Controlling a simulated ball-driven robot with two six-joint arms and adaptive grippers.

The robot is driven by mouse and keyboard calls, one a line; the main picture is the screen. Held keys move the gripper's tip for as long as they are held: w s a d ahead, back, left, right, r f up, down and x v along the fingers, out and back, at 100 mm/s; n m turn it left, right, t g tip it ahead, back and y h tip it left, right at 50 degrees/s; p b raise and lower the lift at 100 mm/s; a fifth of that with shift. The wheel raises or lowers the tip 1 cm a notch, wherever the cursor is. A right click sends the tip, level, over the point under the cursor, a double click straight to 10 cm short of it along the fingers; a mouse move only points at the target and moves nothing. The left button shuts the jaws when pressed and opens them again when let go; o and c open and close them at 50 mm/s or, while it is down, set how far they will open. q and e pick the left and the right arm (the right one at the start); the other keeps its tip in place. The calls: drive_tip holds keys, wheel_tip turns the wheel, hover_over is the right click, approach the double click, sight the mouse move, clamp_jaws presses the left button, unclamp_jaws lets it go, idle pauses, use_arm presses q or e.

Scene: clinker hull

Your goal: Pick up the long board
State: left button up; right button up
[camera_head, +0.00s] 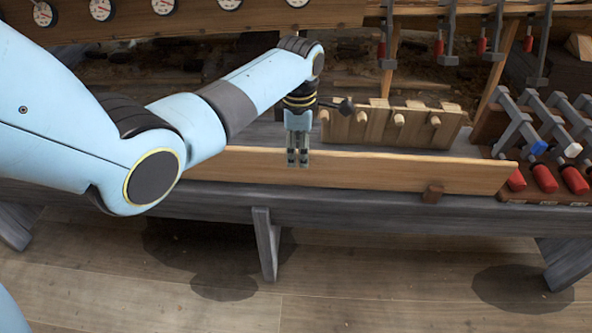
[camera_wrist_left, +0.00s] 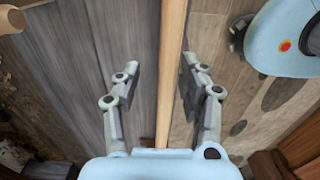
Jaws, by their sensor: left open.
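The long board (camera_head: 400,172) is a pale brown plank standing on its long edge along the front of the grey bench (camera_head: 350,208). My left gripper (camera_head: 298,163) points down over it, left of its middle, with its tips overlapping the board's upper part in the head view. In the left wrist view the board's narrow top edge (camera_wrist_left: 171,60) runs between the two open fingers of the left gripper (camera_wrist_left: 159,72), one finger on each side, with small gaps. The board's left end is hidden behind my left arm. My right gripper is not in view.
A wooden rack with pegs (camera_head: 385,126) stands behind the board. Grey clamps with red handles (camera_head: 545,178) stand at the right, and more clamps (camera_head: 447,35) hang above.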

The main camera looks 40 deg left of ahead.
use_arm(q)
drive_tip(key=b, duration=0.2)
hover_over(296, 184)
drive_tip(key=f, duration=0.5)
drive_tip(key=shift+w+a, duration=0.25)
drive_tip(key=shift+f, duration=0.15)
drive_tip(key=c, duration=0.7)
clamp_jaws()
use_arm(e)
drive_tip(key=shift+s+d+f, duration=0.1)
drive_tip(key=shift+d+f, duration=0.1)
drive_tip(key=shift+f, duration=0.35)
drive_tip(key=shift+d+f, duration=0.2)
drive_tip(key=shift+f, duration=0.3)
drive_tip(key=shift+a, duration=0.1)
